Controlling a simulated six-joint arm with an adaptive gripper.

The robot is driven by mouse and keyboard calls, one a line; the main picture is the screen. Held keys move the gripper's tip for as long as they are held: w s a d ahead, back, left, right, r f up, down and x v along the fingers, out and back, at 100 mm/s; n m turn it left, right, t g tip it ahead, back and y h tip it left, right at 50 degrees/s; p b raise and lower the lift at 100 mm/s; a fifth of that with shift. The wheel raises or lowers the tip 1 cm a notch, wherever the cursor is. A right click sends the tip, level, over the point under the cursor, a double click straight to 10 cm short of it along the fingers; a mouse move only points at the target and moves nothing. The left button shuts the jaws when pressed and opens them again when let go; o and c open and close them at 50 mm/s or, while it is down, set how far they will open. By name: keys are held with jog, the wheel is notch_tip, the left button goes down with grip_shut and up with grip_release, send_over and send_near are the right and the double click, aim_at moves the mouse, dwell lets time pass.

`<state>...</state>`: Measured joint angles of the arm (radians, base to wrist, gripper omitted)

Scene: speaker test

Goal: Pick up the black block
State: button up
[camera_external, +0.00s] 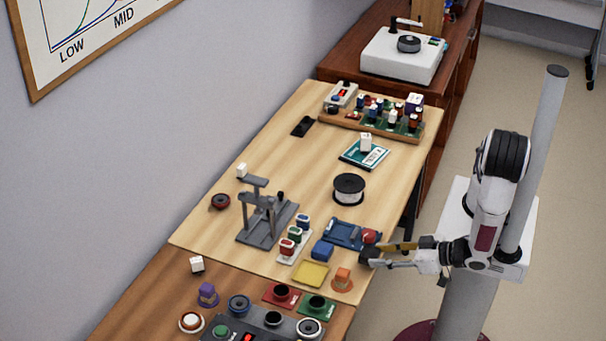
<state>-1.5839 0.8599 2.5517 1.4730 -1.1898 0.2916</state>
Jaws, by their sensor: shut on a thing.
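My gripper (377,256) reaches in from the right over the near right edge of the light wooden table. Its fingers are shut on a small dark thing at their tips, which looks like the black block (367,256). The fingers partly cover it. I cannot tell whether it touches the table or hangs just off its edge.
Close to my fingertips are a red round part (369,236), a blue tray (345,233), a blue block (321,250) and an orange part (342,278). A yellow pad (311,273), a grey stand (262,215) and a wire spool (348,189) stand farther off.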

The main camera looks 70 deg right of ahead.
jog(key=s, duration=1.3)
jog(key=shift+s, duration=0.2)
